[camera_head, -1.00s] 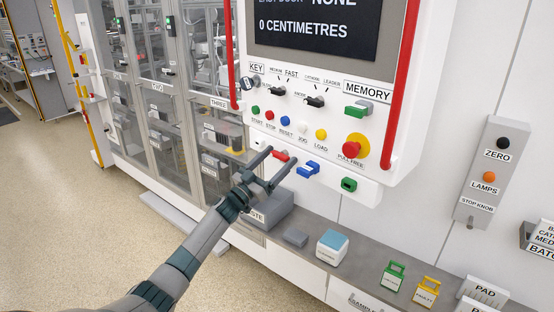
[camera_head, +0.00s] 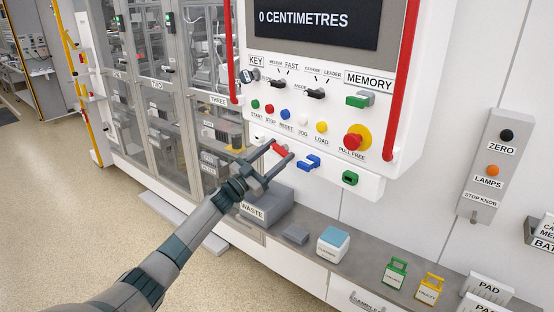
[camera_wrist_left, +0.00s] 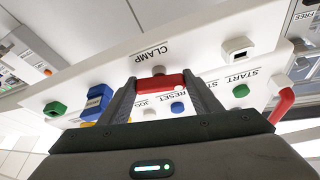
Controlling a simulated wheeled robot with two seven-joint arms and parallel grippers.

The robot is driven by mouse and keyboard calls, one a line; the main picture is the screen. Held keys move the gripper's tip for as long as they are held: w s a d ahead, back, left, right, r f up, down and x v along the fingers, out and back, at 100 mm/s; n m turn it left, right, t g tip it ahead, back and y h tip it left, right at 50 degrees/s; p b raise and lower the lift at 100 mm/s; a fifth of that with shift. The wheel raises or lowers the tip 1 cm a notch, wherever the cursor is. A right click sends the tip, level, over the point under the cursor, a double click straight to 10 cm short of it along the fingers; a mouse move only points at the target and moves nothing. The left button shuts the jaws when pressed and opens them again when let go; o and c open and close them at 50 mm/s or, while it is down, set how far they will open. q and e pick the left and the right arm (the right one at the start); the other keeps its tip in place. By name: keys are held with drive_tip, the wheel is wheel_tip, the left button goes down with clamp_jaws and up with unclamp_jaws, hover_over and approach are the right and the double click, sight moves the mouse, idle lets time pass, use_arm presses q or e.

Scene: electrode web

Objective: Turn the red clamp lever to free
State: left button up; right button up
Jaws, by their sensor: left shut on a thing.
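The red clamp lever (camera_head: 279,149) is on the lower white panel strip, left of a blue lever. My left gripper (camera_head: 281,148) reaches up to it from the lower left, with one finger on each side. In the left wrist view, the red lever (camera_wrist_left: 162,82) lies crosswise between the two fingers (camera_wrist_left: 163,88), below the word CLAMP. The fingers are shut on it and hide its ends. My right gripper is not in view.
A blue lever (camera_head: 308,162) and a green switch (camera_head: 350,178) sit to the right on the strip. Coloured buttons and a red stop knob (camera_head: 353,141) are above.

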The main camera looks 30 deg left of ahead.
use_arm(q)
drive_tip(key=m+g+h+b, duration=0.1)
drive_tip(key=m+b, duration=0.1)
drive_tip(key=m, duration=0.1)
drive_tip(key=m+g+h+b, duration=0.1)
drive_tip(key=m, duration=0.2)
drive_tip(key=shift+a+f+b, duration=0.15)
drive_tip(key=shift+b, duration=0.2)
drive_tip(key=m+g+b, duration=0.1)
drive_tip(key=m, duration=0.1)
drive_tip(key=m+h, duration=0.1)
drive_tip(key=m, duration=0.2)
drive_tip(key=shift+a+r+g+h+b, duration=0.1)
drive_tip(key=shift+r+g+h+b, duration=0.1)
drive_tip(key=shift+g+h+b, duration=0.15)
drive_tip(key=m+g, duration=0.1)
drive_tip(key=m, duration=0.3)
drive_tip(key=shift+r+g, duration=0.15)
drive_tip(key=shift+g, duration=0.2)
drive_tip(key=shift+m+g, duration=0.6)
drive_tip(key=shift+m, duration=1.2)
drive_tip(key=o, duration=1.1)
